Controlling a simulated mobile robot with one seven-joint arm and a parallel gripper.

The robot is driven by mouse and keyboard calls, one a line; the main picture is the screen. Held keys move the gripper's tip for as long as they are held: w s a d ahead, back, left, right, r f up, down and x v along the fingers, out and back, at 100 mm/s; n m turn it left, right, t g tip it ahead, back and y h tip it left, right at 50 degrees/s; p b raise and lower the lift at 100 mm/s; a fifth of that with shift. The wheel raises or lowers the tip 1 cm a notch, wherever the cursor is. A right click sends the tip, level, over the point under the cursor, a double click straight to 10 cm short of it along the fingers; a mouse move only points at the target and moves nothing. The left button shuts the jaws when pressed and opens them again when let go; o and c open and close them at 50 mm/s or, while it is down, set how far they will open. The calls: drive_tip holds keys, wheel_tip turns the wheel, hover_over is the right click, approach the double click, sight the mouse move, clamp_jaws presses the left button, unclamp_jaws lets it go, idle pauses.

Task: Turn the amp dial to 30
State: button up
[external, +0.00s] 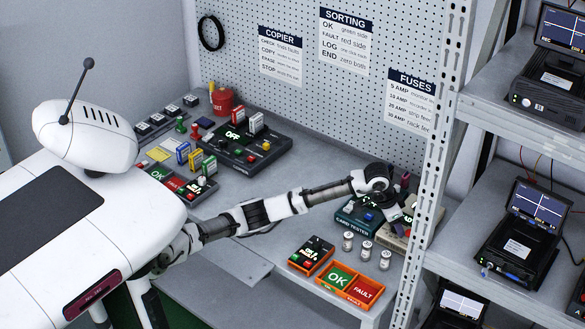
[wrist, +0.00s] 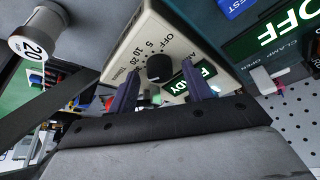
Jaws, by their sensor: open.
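The amp dial (wrist: 158,68) is a black round knob on a beige box (wrist: 185,22), with OFF, 5, 10, 20 and a further mark printed around it. Its pointer setting is too small to read. A green display on the box is partly hidden by a finger. My gripper (wrist: 161,74) is open, with one purple-grey finger on each side of the dial in the wrist view; contact cannot be told. In the external view my gripper (external: 388,196) is above the beige box (external: 397,241) at the right bench end, hiding its dial.
A dark-green card tester (external: 352,226) stands left of the beige box. Several small labelled cylinders (external: 366,250) stand in front, beside an orange OK/FAULT tray (external: 349,285). A perforated rack post (external: 432,150) rises close on the right.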

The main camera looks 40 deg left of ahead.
drive_tip(key=c, duration=1)
drive_tip(key=shift+o, duration=0.2)
drive_tip(key=shift+m+p, duration=0.5)
drive_tip(key=shift+m, duration=0.1)
drive_tip(key=o, duration=1)
drive_tip(key=shift+c, duration=0.2)
drive_tip(key=shift+a, duration=0.1)
drive_tip(key=b+v, duration=0.3)
drive_tip(key=v, duration=1)
drive_tip(key=shift+a+r, duration=0.25)
drive_tip(key=shift+r, duration=0.1)
